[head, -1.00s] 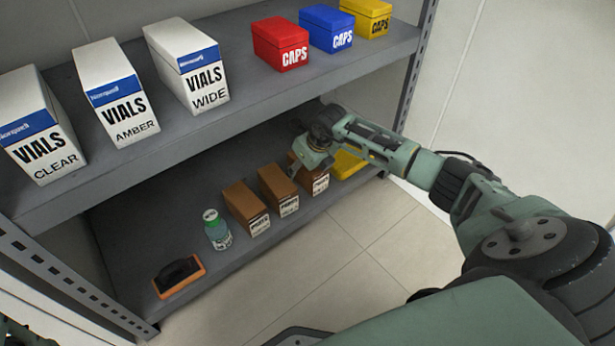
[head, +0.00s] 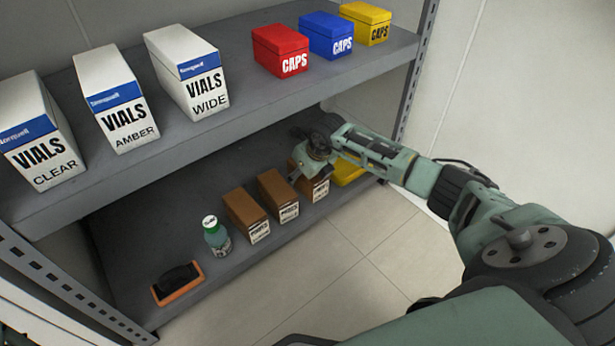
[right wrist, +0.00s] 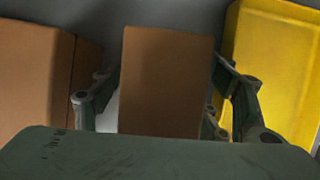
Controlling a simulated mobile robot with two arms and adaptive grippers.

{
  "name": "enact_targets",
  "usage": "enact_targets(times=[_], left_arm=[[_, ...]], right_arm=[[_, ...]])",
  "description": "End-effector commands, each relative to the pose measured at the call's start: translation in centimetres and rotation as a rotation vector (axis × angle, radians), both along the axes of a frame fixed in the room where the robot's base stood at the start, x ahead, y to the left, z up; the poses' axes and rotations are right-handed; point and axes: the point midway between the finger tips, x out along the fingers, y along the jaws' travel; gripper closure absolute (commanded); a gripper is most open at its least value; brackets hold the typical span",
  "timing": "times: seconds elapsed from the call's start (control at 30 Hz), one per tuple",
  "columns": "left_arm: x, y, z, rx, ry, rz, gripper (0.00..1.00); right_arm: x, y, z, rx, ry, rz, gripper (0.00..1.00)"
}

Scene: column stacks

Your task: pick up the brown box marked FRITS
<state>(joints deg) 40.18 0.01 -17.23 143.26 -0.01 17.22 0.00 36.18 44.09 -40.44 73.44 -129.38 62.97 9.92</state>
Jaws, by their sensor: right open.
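Three brown boxes with white labels stand in a row on the lower shelf: a left one (head: 246,213), a middle one (head: 277,196) and a right one (head: 317,188). Their labels are too small to read surely, so I cannot tell which is marked FRITS. My right gripper (head: 310,170) is at the right brown box and partly hides it. In the right wrist view this box (right wrist: 165,85) stands between the two open fingers of the gripper (right wrist: 162,92), with a gap visible on its left.
A yellow box (head: 346,170) stands close on the right, and the middle brown box (right wrist: 35,85) close on the left.

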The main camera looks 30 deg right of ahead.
Motion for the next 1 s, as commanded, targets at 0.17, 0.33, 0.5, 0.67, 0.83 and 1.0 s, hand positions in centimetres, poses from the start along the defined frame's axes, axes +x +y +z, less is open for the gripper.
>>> enact_targets(times=[0.17,0.33,0.5,0.67,0.83,1.0], left_arm=[[0.01,0.0,-0.01,0.0,0.001,0.0,0.32],[0.03,0.01,-0.01,0.0,0.001,0.0,0.32],[0.04,0.0,-0.02,0.0,0.001,0.001,0.32],[0.05,0.02,-0.03,0.0,0.001,0.001,0.32],[0.06,0.01,-0.03,0.0,0.002,0.001,0.32],[0.07,0.01,-0.08,0.0,0.002,0.001,0.32]], right_arm=[[0.0,0.01,0.0,0.0,0.0,0.0,0.39],[-0.03,0.07,-0.04,0.001,0.001,0.0,0.54],[-0.09,0.17,-0.16,0.002,0.003,0.001,0.69],[-0.16,0.26,-0.27,0.004,0.005,0.002,0.83],[-0.19,0.34,-0.31,0.005,0.007,0.002,0.85],[-0.24,0.39,-0.15,0.006,0.008,0.003,0.86]])
